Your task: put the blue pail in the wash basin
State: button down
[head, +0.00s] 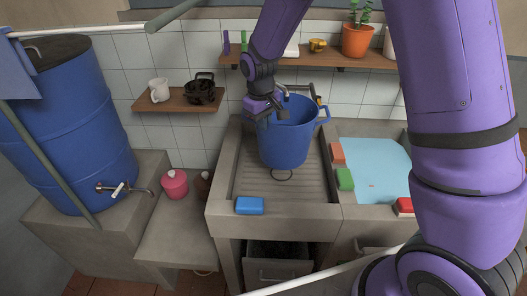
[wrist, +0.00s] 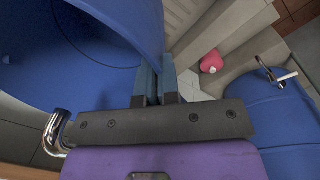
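The blue pail (head: 286,138) is upright over the ribbed basin (head: 308,192) of the stone sink. I cannot tell whether its base touches the basin floor. My gripper (head: 268,112) is at the pail's left rim in the head view. In the wrist view, the fingers (wrist: 159,82) are close together on the pail's wall (wrist: 85,75), which fills the upper left. A dark ring shows just below the pail in the head view. To the right is a second basin filled with light blue water (head: 375,165).
A blue block (head: 250,205) lies on the front rim. A blue barrel (head: 70,130) with a tap and a pink pot (head: 174,185) stand left. Shelves hold mugs and a plant.

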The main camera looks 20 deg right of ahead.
notch_tip(320, 180, down, 11)
dwell(0.7)
jog(key=shift+f, duration=0.2)
jog(key=c, duration=1.4)
grip_release()
jog(key=shift+o, duration=0.2)
jog(key=shift+r, duration=0.1)
